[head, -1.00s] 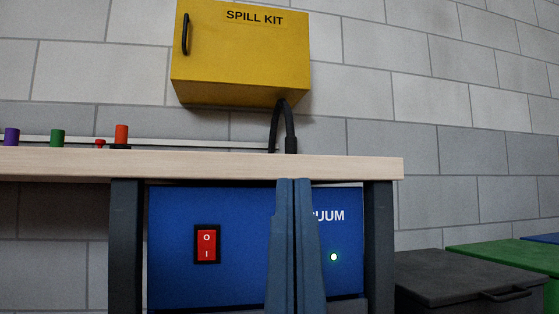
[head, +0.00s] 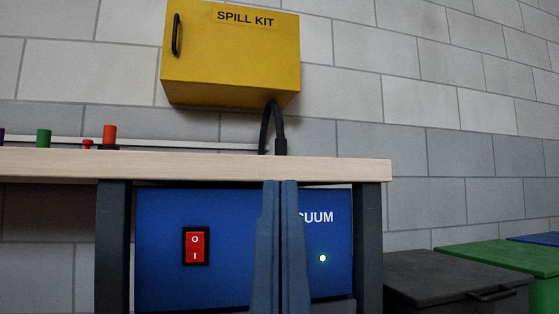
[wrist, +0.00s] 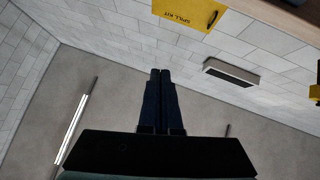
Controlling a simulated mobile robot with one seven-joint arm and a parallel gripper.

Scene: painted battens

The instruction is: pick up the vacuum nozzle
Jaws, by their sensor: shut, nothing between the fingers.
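The vacuum's black hose (head: 266,130) arches up behind the pale bench top. Its thicker black end (head: 280,147), which looks like the nozzle, points down at the bench; its lower tip is hidden by the bench edge. The blue vacuum unit (head: 160,250) sits under the bench, with a red switch and a lit green lamp. My gripper (head: 280,183) is shut and empty, fingers up, in front of the vacuum unit and below the bench edge in the picture. In the wrist view, my gripper (wrist: 160,71) has nothing between its fingers, and I make out no nozzle.
The bench top (head: 190,167) has a front edge above my fingertips in the picture. A green piece (head: 43,138) and red pieces stand on it at left. The yellow spill kit box (head: 230,60) hangs above the hose. Dark (head: 450,275) and green (head: 505,256) bins stand at right.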

